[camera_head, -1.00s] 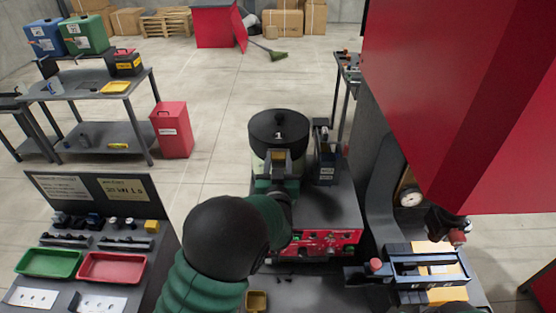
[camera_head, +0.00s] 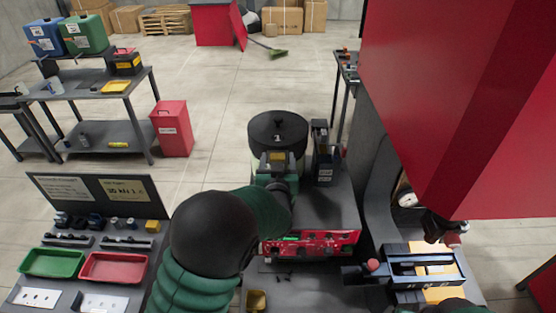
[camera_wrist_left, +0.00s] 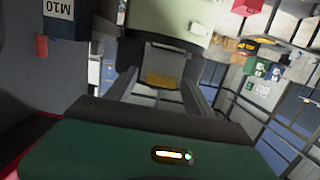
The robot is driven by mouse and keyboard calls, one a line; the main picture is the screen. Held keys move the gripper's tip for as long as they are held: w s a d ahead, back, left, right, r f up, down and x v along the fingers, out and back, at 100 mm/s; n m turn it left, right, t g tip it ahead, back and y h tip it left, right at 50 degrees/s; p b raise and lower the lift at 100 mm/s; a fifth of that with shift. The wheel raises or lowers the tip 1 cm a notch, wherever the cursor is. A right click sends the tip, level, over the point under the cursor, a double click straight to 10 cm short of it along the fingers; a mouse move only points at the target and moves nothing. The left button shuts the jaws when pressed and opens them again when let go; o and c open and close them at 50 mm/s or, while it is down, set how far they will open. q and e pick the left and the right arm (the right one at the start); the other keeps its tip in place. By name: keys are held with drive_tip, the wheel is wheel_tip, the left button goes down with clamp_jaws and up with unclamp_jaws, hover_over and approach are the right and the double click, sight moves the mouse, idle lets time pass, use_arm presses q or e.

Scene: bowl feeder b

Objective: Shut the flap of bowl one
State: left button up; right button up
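Bowl one (camera_head: 278,132) is a round feeder with a dark top, a pale lower body and a "1" on its near side. Its pale body also shows at the top of the left wrist view (camera_wrist_left: 165,18). My left gripper (camera_head: 278,161) is at the near side of the bowl, below the "1". In the left wrist view its two fingers (camera_wrist_left: 162,90) stand apart, with a grey part and a yellow patch (camera_wrist_left: 163,81) seen between them. I cannot tell which part is the flap or how it stands.
A red control panel (camera_head: 312,243) is below the bowl. A dark upright box (camera_head: 323,155) stands close to its right. A large red body (camera_head: 455,100) overhangs the right side. Green (camera_head: 52,263) and red (camera_head: 113,267) trays lie at the lower left.

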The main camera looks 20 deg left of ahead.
use_arm(q)
drive_tip(key=b+v, duration=0.4)
drive_tip(key=v, duration=1.2)
drive_tip(key=shift+s+d, duration=0.15)
drive_tip(key=shift+s, duration=0.2)
